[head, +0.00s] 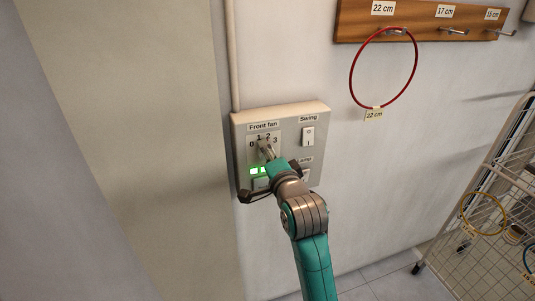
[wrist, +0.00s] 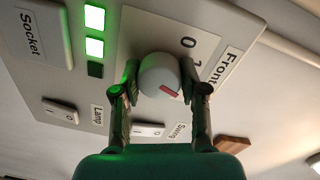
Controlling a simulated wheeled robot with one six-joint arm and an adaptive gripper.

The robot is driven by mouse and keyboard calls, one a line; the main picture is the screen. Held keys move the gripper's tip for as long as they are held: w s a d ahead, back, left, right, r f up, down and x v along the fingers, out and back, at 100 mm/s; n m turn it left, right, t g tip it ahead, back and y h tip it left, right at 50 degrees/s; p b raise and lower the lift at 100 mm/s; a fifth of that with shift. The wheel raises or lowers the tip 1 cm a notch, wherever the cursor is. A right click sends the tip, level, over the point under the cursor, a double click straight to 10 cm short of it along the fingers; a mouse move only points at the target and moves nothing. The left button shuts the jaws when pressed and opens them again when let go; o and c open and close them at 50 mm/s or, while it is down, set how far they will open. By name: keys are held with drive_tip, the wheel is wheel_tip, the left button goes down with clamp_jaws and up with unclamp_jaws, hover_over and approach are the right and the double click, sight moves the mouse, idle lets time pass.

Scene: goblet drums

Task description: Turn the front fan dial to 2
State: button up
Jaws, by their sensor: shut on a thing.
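The front fan dial (wrist: 156,72) is a pale round knob with a red mark (wrist: 170,92) at its lower right in the wrist view. In the head view the dial (head: 263,146) sits below the figures 0 to 3, partly hidden by my gripper. My gripper (wrist: 160,88) is shut on the dial, one finger on each side. The wrist view shows 0 and part of 1; 2 and 3 are hidden there. The red mark lies further round than the 1, but its exact figure cannot be read. Two green lights (wrist: 94,32) are lit, with a dark one beside them.
The wall panel (head: 291,116) also carries a swing switch (head: 308,136), a lamp switch (wrist: 147,130) and a socket cover (wrist: 30,30). A red ring (head: 352,75) hangs from a wooden hook rail (head: 350,23) at upper right. A white wire rack (head: 490,190) stands at right.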

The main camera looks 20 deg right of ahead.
drive_tip(key=o, duration=1.1)
drive_tip(key=shift+o, duration=0.2)
drive_tip(key=s, duration=1.2)
drive_tip(key=shift+r, duration=0.15)
